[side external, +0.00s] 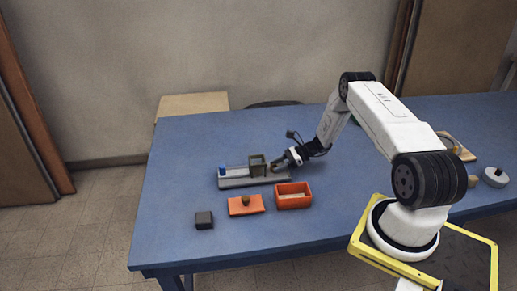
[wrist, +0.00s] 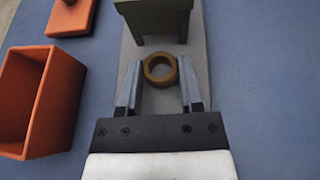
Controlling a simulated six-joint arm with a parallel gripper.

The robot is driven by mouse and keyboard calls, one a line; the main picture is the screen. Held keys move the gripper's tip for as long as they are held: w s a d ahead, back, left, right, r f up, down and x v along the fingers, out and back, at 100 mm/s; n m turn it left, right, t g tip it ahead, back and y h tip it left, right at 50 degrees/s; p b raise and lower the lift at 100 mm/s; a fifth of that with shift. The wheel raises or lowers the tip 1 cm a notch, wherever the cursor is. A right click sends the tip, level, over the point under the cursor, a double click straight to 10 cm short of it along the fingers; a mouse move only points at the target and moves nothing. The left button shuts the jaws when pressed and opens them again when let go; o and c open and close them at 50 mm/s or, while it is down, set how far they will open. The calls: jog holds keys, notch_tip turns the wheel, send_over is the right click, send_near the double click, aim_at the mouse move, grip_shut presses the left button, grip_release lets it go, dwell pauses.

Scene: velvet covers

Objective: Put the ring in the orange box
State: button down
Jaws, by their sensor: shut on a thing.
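The ring (wrist: 147,73) is a small brown-gold band. In the wrist view it sits between the two fingertips of my gripper (wrist: 160,82), which is shut on it. In the side external view my gripper (side external: 276,168) is low, beside a dark green box, and the ring is hard to make out. The orange box (side external: 294,206) is open-topped and stands just in front of my gripper; its inside looks empty. In the wrist view the orange box (wrist: 62,105) is to the left of the fingers. Its pale inner floor shows only in the side view.
The green box (side external: 257,164) stands on a grey slab (side external: 232,184) with a blue piece (side external: 222,168) at its left end. An orange lid (side external: 238,210) with a brown knob and a dark block (side external: 204,219) lie in front. The blue table's left part is clear.

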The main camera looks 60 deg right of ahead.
jog(key=shift+f, duration=0.15)
jog(key=shift+c, duration=1.2)
grip_release()
jog(key=shift+v, duration=3.95)
jog(key=shift+w+a, duration=0.1)
